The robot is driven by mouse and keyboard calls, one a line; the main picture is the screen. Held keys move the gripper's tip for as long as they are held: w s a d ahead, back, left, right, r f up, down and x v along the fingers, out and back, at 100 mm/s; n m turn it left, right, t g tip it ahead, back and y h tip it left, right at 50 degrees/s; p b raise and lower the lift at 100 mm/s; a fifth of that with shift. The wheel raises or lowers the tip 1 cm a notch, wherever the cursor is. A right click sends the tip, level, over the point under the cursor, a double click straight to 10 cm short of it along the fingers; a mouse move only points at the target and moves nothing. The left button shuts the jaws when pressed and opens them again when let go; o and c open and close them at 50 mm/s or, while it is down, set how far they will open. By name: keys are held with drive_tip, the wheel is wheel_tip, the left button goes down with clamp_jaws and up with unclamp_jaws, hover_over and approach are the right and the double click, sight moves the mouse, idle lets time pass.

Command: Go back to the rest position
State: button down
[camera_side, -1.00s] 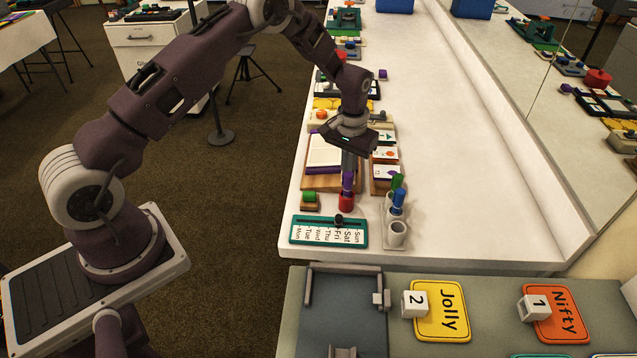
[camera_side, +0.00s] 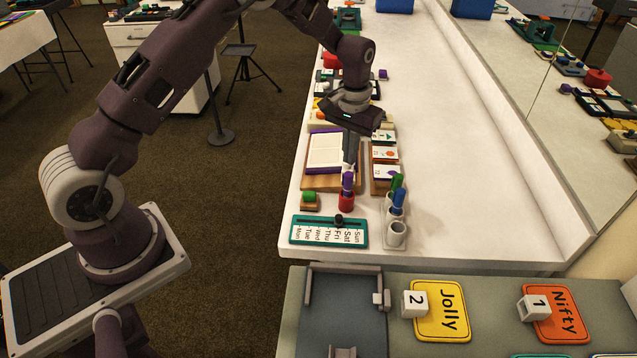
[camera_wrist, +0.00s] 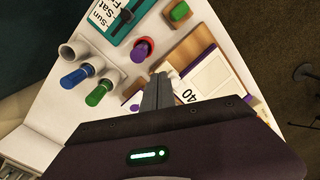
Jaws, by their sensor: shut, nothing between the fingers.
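My gripper (camera_side: 349,170) is shut and empty. In the side view it hangs above the white counter (camera_side: 450,130), over the right edge of an open book on a wooden stand (camera_side: 325,150). A red cup with a purple peg (camera_side: 347,187) stands just in front of the fingertips, apart from them as far as I can tell. In the wrist view the closed fingers (camera_wrist: 163,80) point towards the red cup (camera_wrist: 142,48), with the book (camera_wrist: 207,78) to their right.
A grey holder (camera_side: 396,233) with blue and green pegs stands near the counter's front. A teal weekday board (camera_side: 328,231) and a green block on a wooden base (camera_side: 310,200) are close by. A card rack (camera_side: 386,170) stands right of the book. The counter's right half is clear.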

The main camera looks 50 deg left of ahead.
drive_tip(key=s+d+r+m+t, duration=0.1)
drive_tip(key=s+d+r, duration=0.1)
drive_tip(key=s+r, duration=0.7)
drive_tip(key=s+d+r+t, duration=0.15)
drive_tip(key=s+r, duration=0.35)
drive_tip(key=r, duration=0.8)
drive_tip(key=s+d+r+m+t, duration=0.1)
drive_tip(key=s+r+m+t, duration=0.1)
drive_tip(key=s, duration=1.7)
drive_tip(key=shift+s+t, duration=0.4)
drive_tip(key=shift+t, duration=0.15)
